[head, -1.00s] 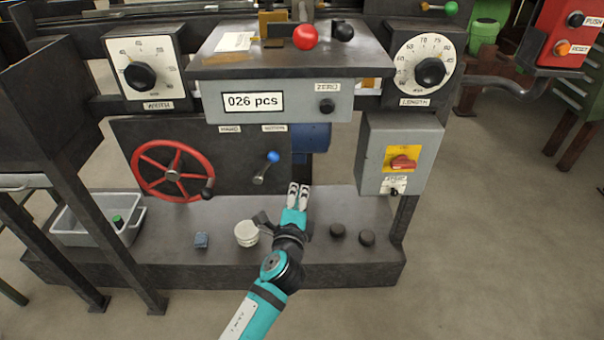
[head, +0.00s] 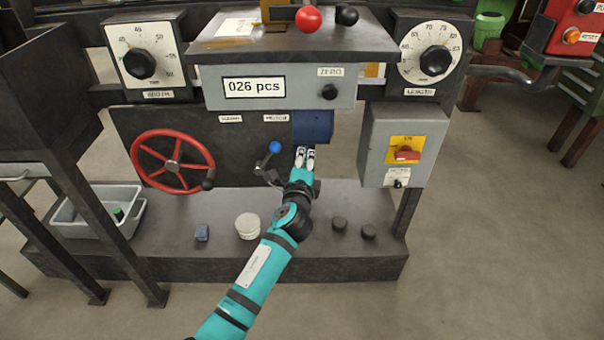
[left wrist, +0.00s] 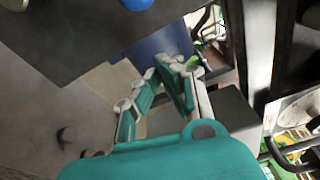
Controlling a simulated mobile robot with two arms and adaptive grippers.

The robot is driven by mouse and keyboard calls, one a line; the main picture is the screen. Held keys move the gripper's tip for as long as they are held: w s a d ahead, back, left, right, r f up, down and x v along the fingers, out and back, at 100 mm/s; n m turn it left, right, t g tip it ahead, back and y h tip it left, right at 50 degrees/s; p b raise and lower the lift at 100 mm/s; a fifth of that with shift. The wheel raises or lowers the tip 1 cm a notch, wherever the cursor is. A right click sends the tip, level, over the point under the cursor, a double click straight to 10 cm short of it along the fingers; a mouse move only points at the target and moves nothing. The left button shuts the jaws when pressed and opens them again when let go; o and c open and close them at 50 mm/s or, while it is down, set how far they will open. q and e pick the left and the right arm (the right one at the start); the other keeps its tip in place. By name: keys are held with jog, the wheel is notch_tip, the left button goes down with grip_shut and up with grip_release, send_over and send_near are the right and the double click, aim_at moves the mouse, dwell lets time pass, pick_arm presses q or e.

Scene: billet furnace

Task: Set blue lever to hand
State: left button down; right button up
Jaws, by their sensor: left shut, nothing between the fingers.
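The blue lever's ball knob (head: 275,147) tops a short lever on the dark front panel. In the left wrist view the fingers (left wrist: 172,72) show at the centre, and a blue rounded part shows at the top edge. My right gripper is not in view.
A red handwheel (head: 172,162) is left of the lever. A blue motor (head: 313,126) is behind my fingertips. A grey switch box (head: 375,150) stands to the right.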

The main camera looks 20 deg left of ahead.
pick_arm(q)
jog(key=a, duration=0.2)
jog(key=a+p, duration=0.1)
jog(key=shift+s+a+r, duration=0.25)
jog(key=shift+s+r, duration=0.1)
jog(key=shift+s, duration=0.05)
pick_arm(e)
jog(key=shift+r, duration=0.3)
pick_arm(q)
jog(key=shift+r, duration=0.1)
